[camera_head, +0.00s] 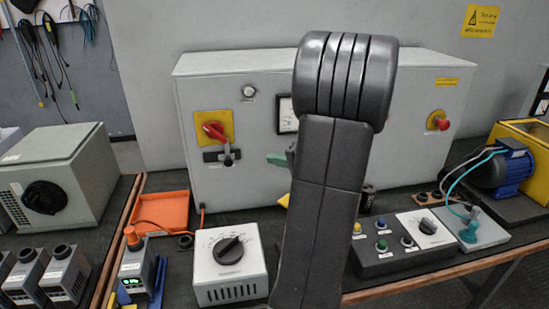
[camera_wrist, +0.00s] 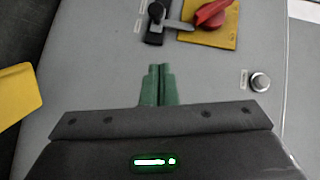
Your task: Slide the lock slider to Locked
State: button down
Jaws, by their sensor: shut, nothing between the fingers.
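The lock slider (camera_head: 227,157) is on the grey cabinet front, a dark strip with a small knob, just below a red rotary handle (camera_head: 214,131) on a yellow plate. In the wrist view the slider (camera_wrist: 155,22) is at the top, with a grey bar beside it reaching toward the red handle (camera_wrist: 213,14). Its label is too small to read. My gripper (camera_wrist: 158,68) has its green fingers shut together and empty, apart from the slider. In the head view its green tip (camera_head: 274,159) shows to the right of the slider; my arm hides the rest.
The cabinet (camera_head: 240,90) also carries a round pilot lamp (camera_head: 249,91), a partly hidden meter (camera_head: 287,114) and a red emergency button (camera_head: 438,121). An orange tray (camera_head: 162,211) and a white dial box (camera_head: 229,262) stand on the bench before it.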

aim_at(227, 161)
jog(key=shift+w+a+f+p, duration=0.25)
jog(key=shift+w+a+f, duration=0.2)
jog(key=shift+a, duration=1.25)
jog(key=shift+w+a+f+p, duration=0.2)
jog(key=shift+w+a+f, duration=0.2)
jog(key=shift+a, duration=1.25)
jog(key=shift+w+a+f+p, duration=0.25)
jog(key=shift+w+a+f, duration=0.2)
jog(key=shift+a, duration=1.25)
jog(key=a+b, duration=0.2)
jog(key=a, duration=0.1)
jog(key=shift+s+f+b, duration=0.15)
jog(key=shift+s+b, duration=0.2)
jog(key=shift+s, duration=0.05)
jog(key=shift+s+a, duration=0.15)
jog(key=shift+a, duration=0.1)
jog(key=shift+r, duration=0.25)
jog(key=shift+d, duration=0.1)
